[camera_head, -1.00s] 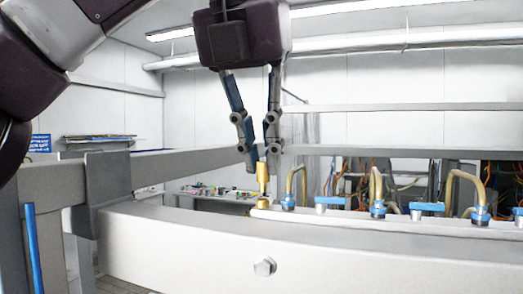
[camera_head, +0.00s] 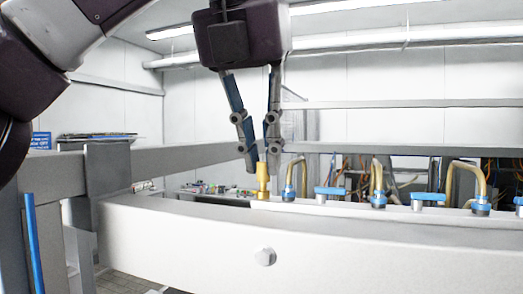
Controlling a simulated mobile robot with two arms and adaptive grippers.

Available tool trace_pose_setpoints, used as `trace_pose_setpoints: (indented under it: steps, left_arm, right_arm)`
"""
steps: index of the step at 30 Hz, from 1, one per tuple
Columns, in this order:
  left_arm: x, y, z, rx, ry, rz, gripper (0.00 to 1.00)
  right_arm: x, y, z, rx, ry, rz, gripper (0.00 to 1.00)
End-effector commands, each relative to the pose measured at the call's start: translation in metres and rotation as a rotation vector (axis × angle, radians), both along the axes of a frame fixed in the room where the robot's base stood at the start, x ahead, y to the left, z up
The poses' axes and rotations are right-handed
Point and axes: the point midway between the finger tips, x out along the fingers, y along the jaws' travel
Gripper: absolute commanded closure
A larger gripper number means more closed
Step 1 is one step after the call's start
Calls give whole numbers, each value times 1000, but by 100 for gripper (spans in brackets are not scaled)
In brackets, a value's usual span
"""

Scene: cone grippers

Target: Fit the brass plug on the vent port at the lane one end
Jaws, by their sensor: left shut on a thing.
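The brass plug (camera_head: 262,175) is a small gold piece, upright between the fingertips of my left gripper (camera_head: 262,167), which is shut on it and points down. The plug is at the left end of the white rail (camera_head: 345,209). The brass vent port (camera_head: 261,194) is directly below, and the plug's lower end looks to meet it. They run together in the picture, so I cannot tell how far the plug is on. My right gripper is not in view.
Blue-collared fittings with bent brass-coloured hoses (camera_head: 378,180) and blue valve handles (camera_head: 330,191) line the rail to the right. A grey beam (camera_head: 190,160) runs behind. The pale bench front (camera_head: 180,235) with a bolt (camera_head: 265,257) is clear.

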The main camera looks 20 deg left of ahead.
Motion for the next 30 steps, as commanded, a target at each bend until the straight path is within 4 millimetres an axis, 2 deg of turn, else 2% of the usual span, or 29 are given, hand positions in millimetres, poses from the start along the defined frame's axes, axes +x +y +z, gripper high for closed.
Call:
trace_pose_setpoints:
  steps: [28, 29, 30]
  left_arm:
    - [0, 0, -8, 0, 0, 0, 100]
    - [0, 0, -8, 0, 0, 0, 85]
    - [0, 0, -8, 0, 0, 0, 80]
  right_arm:
    - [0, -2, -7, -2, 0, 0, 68]
    - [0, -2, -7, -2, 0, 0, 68]
    - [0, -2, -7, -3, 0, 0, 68]
